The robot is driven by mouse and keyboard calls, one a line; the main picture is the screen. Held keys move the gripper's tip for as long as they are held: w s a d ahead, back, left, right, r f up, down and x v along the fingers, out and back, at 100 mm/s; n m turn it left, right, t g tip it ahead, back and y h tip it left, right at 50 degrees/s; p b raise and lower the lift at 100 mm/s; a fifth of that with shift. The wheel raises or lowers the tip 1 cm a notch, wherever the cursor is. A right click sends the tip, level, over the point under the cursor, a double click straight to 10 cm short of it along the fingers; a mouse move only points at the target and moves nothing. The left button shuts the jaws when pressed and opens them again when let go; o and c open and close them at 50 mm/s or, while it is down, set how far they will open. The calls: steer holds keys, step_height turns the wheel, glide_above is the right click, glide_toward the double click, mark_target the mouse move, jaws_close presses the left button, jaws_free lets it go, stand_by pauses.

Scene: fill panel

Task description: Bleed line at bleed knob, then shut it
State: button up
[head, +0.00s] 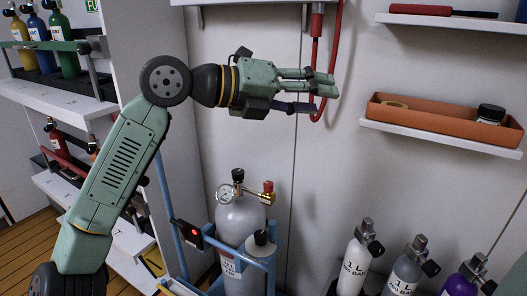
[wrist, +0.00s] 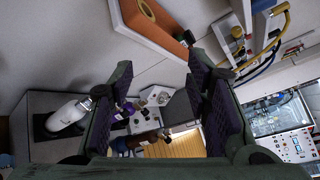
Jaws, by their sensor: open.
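My gripper (head: 322,90) is open and empty, held up in front of the white wall near a hanging red hose (head: 316,50). Its spread fingers also show in the wrist view (wrist: 162,62), with nothing between them. A grey cylinder (head: 240,222) stands upright below it. It carries a round gauge (head: 226,194), a black top knob (head: 238,174) and a small red knob (head: 268,186) on a brass fitting. My gripper is well above these and apart from them. No label shows which knob is the bleed knob. In the wrist view, a panel (wrist: 280,118) with small knobs is at right.
The cylinder stands in a blue trolley (head: 272,262). An orange tray (head: 440,120) sits on a white shelf at right. Several small bottles, one white (head: 354,264), stand at lower right. A rack of bottles (head: 62,58) is at left. Yellow and blue hoses hang in the wrist view.

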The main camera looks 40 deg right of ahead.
steer(key=w+d+f+n+t+y, duration=0.2)
steer(key=d+f+t+y, duration=0.15)
steer(key=d+f, duration=0.4)
steer(key=n+t+y, duration=0.5)
steer(key=t+y, duration=0.1)
steer(key=y, duration=0.4)
glide_toward(269, 184)
steer(key=shift+g, duration=0.25)
steer(key=x, duration=0.4)
steer(key=p+x, duration=0.1)
steer(key=x, duration=0.4)
steer(key=shift+w+r, duration=0.1)
steer(key=shift+w, duration=0.15)
steer(key=shift+c, duration=0.3)
jaws_close()
